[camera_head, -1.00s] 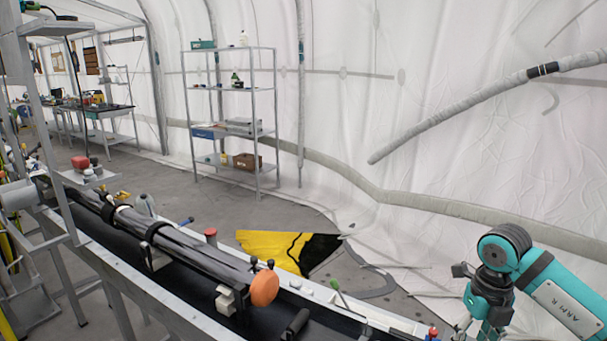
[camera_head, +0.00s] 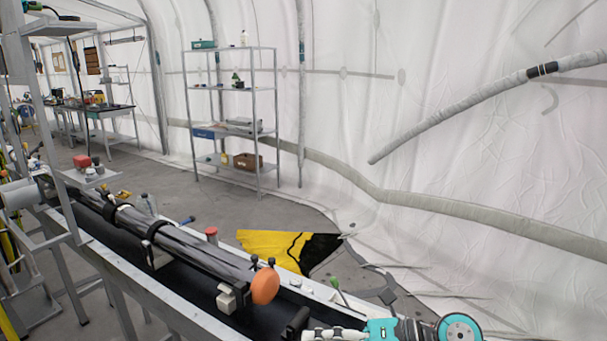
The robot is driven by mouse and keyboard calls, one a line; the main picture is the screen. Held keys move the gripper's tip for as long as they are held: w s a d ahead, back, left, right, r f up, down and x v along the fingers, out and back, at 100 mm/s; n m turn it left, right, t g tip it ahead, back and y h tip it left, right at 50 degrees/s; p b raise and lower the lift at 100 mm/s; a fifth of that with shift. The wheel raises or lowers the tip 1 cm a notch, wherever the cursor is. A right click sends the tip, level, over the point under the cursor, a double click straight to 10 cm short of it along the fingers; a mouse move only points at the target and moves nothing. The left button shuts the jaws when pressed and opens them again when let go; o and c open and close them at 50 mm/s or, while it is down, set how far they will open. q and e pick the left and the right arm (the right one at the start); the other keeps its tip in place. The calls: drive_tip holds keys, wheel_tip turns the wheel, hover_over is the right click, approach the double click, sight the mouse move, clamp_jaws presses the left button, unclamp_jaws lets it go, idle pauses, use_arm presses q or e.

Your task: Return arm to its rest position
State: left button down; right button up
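My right arm (camera_head: 415,329) lies low along the bottom edge of the head view, right of centre. A teal and dark grey wrist section shows, with a round teal joint (camera_head: 460,328) at its right end. My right gripper (camera_head: 335,334) seems to be at the left end of this section, partly cut off by the frame edge. Its fingers do not show clearly, and I see nothing held in it. My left arm and gripper are not in view.
A long bench (camera_head: 150,300) runs diagonally, bearing a dark tube bundle with an orange end cap (camera_head: 265,286). A yellow and black sheet (camera_head: 270,247) lies beyond it. A metal shelf (camera_head: 233,88) stands near the tent wall. Grey floor between is mostly free.

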drive_tip(key=w+d+r+m+t+h, duration=0.1)
drive_tip(key=d+r+m+t, duration=0.25)
drive_tip(key=m+t, duration=0.5)
drive_tip(key=w+d+r+m+t+h, duration=0.15)
drive_tip(key=r+m+t, duration=0.25)
drive_tip(key=m+t, duration=0.4)
drive_tip(key=s+d+f+m+g+h, duration=0.2)
drive_tip(key=d+f+m+h, duration=0.4)
drive_tip(key=f+m+h, duration=0.15)
drive_tip(key=s+d+f+m+g+h, duration=0.2)
drive_tip(key=d+f+m+g+h, duration=0.1)
drive_tip(key=d+f+m+h, duration=0.5)
drive_tip(key=s+a+f+m+g+y, duration=0.1)
drive_tip(key=s+f+m+g+y, duration=0.1)
drive_tip(key=s+f+g, duration=0.65)
drive_tip(key=s+a+f+m+g+y, duration=0.15)
drive_tip(key=s+f, duration=0.45)
drive_tip(key=s, duration=0.7)
wheel_tip(320, 180, down, 25)
drive_tip(key=g, duration=0.2)
drive_tip(key=s+d+f, duration=0.2)
drive_tip(key=s+f, duration=0.7)
drive_tip(key=s+d+f+g, duration=0.1)
drive_tip(key=s+d+f, duration=0.1)
drive_tip(key=s+f, duration=0.6)
drive_tip(key=shift+s+f, duration=0.4)
drive_tip(key=shift+f, duration=0.1)
